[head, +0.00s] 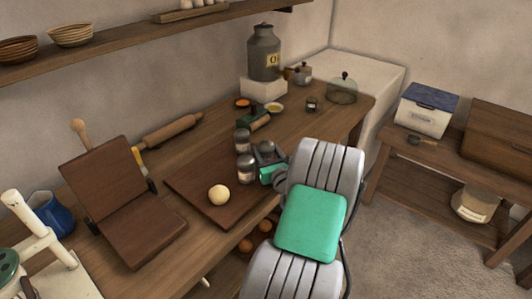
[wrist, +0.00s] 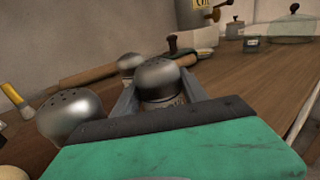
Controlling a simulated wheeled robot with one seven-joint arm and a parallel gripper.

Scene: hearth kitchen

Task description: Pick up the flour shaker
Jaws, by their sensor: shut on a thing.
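My gripper (head: 268,161) is shut on a shaker with a domed metal top (wrist: 160,76), with a finger on each side of it in the wrist view. Its lower part is hidden by my gripper, and I cannot tell whether it touches the board. Two more shakers with metal lids stand close by on the dark board: a near one (head: 246,168) and a farther one (head: 242,140). They also show in the wrist view, the near one (wrist: 68,115) at left and the farther one (wrist: 128,62) behind. I cannot read any label that marks the flour shaker.
A dough ball (head: 219,195) lies on the dark board (head: 205,172) left of my gripper. A rolling pin (head: 172,131), an open wooden book stand (head: 110,180) and a blue jug (head: 53,215) are farther left. A grey canister (head: 264,52) stands behind.

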